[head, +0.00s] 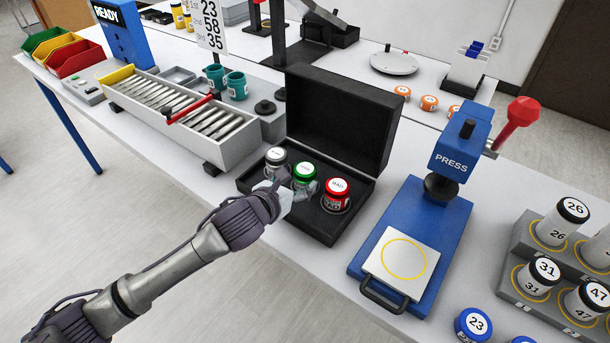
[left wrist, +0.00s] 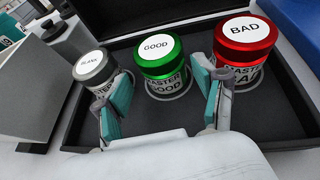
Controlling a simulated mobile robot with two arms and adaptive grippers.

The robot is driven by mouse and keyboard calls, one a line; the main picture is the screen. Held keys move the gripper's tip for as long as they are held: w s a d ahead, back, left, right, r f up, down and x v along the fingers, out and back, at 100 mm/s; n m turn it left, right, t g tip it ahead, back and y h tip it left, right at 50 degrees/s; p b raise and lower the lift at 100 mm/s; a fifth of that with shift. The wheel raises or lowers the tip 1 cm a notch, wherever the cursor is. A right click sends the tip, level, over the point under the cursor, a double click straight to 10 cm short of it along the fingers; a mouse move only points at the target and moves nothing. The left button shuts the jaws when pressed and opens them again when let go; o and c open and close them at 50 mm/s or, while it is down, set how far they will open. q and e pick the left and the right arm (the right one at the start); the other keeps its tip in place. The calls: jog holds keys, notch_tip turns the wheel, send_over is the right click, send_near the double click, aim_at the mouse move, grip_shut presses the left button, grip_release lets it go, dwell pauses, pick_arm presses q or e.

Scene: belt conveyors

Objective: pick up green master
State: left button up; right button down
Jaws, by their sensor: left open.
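The green master (head: 304,174) is a small cylinder with a green cap and a white top label. It stands upright in the open black case (head: 264,224), between the silver-capped blank master (head: 276,157) and the red-capped bad master (head: 337,189). In the left wrist view the green master (left wrist: 159,62) reads "GOOD". My left gripper (head: 292,188) is open at the case's front. Its two teal-padded fingers (left wrist: 160,105) are spread on either side of the green master's near side, with no clear contact. My right gripper is not in view.
The case's raised lid (head: 340,120) stands behind the masters. A blue press (head: 412,240) is to the right, with a rack of numbered cylinders (head: 550,272) beyond it.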

aim_at(299, 179)
pick_arm(q)
jog(key=x, duration=0.4)
jog(key=shift+w+d+r+p, duration=0.2)
jog(key=shift+w+d+p, duration=0.05)
jog(key=shift+d+p, duration=0.1)
jog(key=shift+a, duration=0.1)
jog(key=c, duration=1.1)
